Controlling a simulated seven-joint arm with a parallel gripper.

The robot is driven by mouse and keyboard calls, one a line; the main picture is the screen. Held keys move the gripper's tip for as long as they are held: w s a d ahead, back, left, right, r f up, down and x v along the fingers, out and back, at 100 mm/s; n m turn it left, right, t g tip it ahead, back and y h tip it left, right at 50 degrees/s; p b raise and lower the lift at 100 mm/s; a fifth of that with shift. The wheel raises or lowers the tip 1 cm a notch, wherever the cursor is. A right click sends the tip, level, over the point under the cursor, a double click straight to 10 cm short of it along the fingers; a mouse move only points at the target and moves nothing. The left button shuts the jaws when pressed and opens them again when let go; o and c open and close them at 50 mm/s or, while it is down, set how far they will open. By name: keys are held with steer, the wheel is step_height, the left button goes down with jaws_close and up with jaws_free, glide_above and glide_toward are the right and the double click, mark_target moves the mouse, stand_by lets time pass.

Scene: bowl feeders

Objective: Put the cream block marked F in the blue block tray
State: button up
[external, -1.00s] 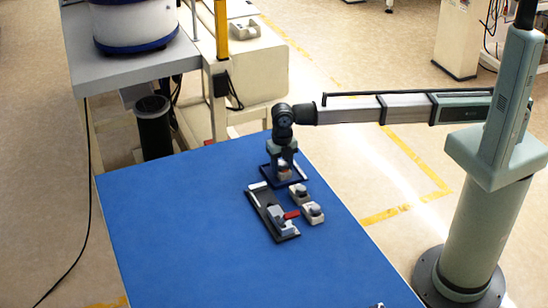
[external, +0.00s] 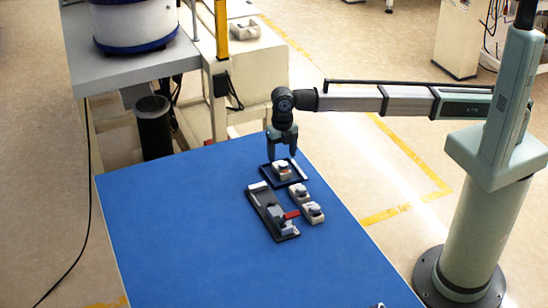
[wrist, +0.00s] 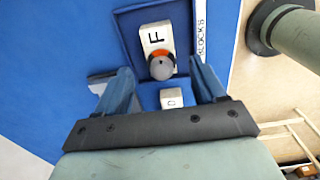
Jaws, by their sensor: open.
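The cream block marked F (wrist: 155,34) lies in the blue block tray (wrist: 126,34), letter up, with a grey knob and an orange ring on it. In the external view the block (external: 281,172) sits inside the dark-rimmed tray (external: 298,181) near the table's far end. My gripper (external: 282,154) is open and empty, pointing down above the tray and clear of the block. In the wrist view its two fingers (wrist: 164,85) are spread wide, with the F block beyond them.
Two similar cream blocks stand outside the tray, a nearer-tray one (external: 299,192) and another (external: 313,213). A dark fixture with a red handle (external: 291,215) lies beside them.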

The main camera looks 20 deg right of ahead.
step_height(320, 180, up, 6)
steer(key=shift+r, duration=0.15)
